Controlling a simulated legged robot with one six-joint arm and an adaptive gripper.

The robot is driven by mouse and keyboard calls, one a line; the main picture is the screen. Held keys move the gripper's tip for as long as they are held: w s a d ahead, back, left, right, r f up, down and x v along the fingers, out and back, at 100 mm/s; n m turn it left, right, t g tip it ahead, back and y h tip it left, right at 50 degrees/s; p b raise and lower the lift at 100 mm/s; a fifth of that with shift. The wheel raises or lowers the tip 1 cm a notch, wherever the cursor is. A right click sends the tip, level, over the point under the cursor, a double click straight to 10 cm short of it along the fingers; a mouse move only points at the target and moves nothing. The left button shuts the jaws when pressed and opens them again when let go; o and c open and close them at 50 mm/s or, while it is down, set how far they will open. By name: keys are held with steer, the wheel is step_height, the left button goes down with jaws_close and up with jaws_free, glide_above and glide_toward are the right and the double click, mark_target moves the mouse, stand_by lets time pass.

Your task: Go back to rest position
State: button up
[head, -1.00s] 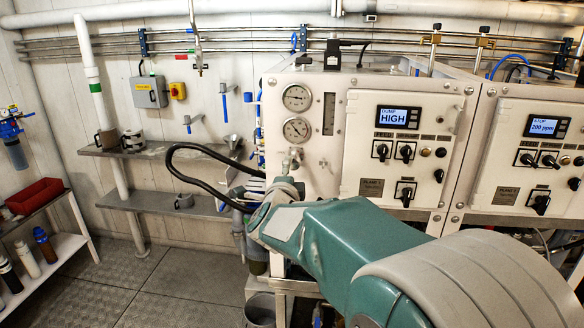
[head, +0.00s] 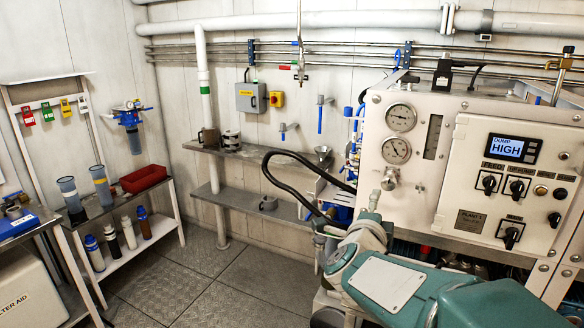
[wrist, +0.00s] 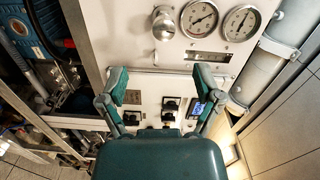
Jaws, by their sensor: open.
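My gripper (wrist: 161,92) shows in the wrist view with its two green-padded fingers spread wide apart. It is open and nothing is between the fingers. It faces the white control panel (wrist: 190,63) with its gauges and black switches. In the head view my arm reaches in from the lower right, in front of the lower part of the Plant 1 panel (head: 468,220). The gripper fingers cannot be made out in the head view.
A black hose (head: 270,178) loops left of the panel. Wall shelves (head: 255,153) hold mugs. At the left, a rack (head: 165,186) carries a red bin (head: 143,178) and several bottles. The floor (head: 250,277) between rack and panel is clear.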

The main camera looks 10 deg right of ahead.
steer(key=s+a+f+n+g+y, duration=0.25)
steer(key=s+a+n+y, duration=0.7)
steer(key=n, duration=0.55)
steer(key=s+f+n+g, duration=0.3)
steer(key=s+f+n, duration=0.1)
steer(key=s, duration=0.3)
steer(key=s+f+n+g, duration=0.3)
steer(key=s+n+g, duration=0.1)
steer(key=s, duration=0.3)
steer(key=shift+s+f, duration=0.4)
stand_by(1.0)
